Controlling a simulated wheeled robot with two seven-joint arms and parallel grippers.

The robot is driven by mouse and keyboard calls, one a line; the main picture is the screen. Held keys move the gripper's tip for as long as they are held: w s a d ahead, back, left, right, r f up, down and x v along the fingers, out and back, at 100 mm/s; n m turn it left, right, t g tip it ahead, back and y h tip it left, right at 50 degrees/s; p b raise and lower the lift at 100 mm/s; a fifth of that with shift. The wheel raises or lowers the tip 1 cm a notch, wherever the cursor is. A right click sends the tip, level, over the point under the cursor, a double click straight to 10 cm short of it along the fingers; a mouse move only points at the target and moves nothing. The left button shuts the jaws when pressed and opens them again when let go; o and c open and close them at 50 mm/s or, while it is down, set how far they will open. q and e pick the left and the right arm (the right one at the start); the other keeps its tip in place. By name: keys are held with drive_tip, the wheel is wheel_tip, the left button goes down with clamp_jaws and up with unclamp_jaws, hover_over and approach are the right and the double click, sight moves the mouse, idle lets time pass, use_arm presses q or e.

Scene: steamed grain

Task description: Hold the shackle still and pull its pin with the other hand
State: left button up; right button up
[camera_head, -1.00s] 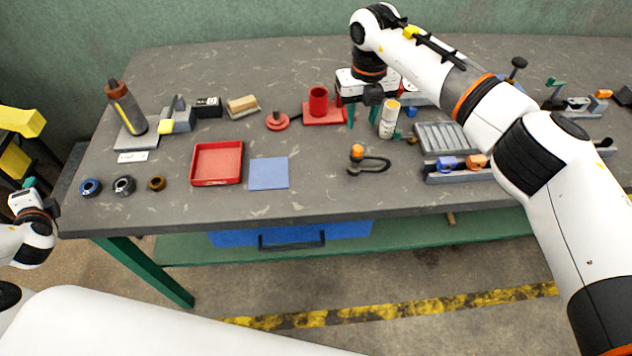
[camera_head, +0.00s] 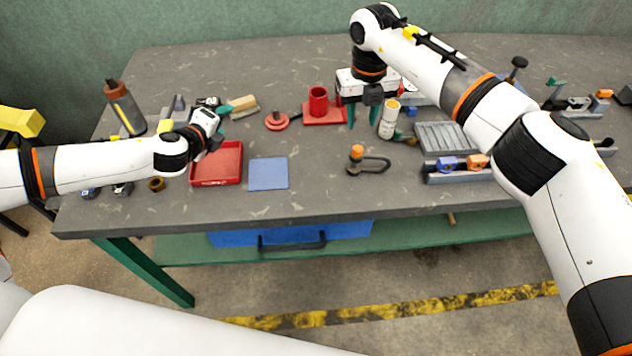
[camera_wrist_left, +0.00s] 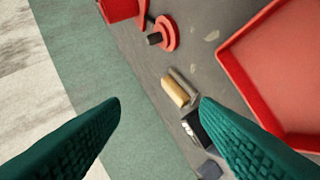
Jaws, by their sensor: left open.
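The dark shackle (camera_head: 375,165) lies on the grey bench right of centre, with its orange-headed pin (camera_head: 357,152) at its left end. Neither gripper touches it. My left gripper (camera_head: 222,124) is above the bench behind the red tray, well left of the shackle. Its green fingers also show wide apart and empty in the left wrist view (camera_wrist_left: 160,108). My right gripper (camera_head: 363,116) points down behind the shackle, beside the red cup stand. Its green fingers look apart, with nothing seen held between them.
A red tray (camera_head: 217,183) and a blue mat (camera_head: 268,174) lie left of the shackle. A red cup (camera_head: 318,100), a white bottle (camera_head: 389,120) and a grey ribbed tray (camera_head: 442,137) stand behind it. The bench in front of the shackle is clear.

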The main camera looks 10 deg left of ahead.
sight(353, 168)
use_arm(q)
drive_tip(key=s+d+f+m+h, duration=0.1)
drive_tip(key=d+m, duration=0.2)
drive_tip(key=d, duration=0.1)
drive_tip(key=s+d+f+m+h, duration=0.1)
drive_tip(key=d+m, duration=0.2)
drive_tip(key=d, duration=0.1)
drive_tip(key=s+d+f+m+h, duration=0.1)
drive_tip(key=d+f+m, duration=0.1)
drive_tip(key=d+m, duration=0.1)
drive_tip(key=shift+d+g+h, duration=0.3)
drive_tip(key=shift+d, duration=0.4)
drive_tip(key=s+d+m+h, duration=0.1)
drive_tip(key=d+m, duration=0.2)
drive_tip(key=d, duration=0.1)
drive_tip(key=s+d+f+m+h, duration=0.1)
drive_tip(key=s+d+m, duration=0.1)
drive_tip(key=d+m, duration=0.2)
drive_tip(key=s+d+f+m+g+h, duration=0.1)
drive_tip(key=s+d+m, duration=0.1)
drive_tip(key=d+m, duration=0.1)
drive_tip(key=shift+d, duration=0.65)
drive_tip(key=shift+w+d+m+h, duration=0.1)
drive_tip(key=shift+d+m+h, duration=0.15)
drive_tip(key=shift+m+h, duration=0.05)
drive_tip(key=x, duration=1.1)
drive_tip(key=shift+w+d+f, duration=0.1)
drive_tip(key=shift+w+f, duration=0.1)
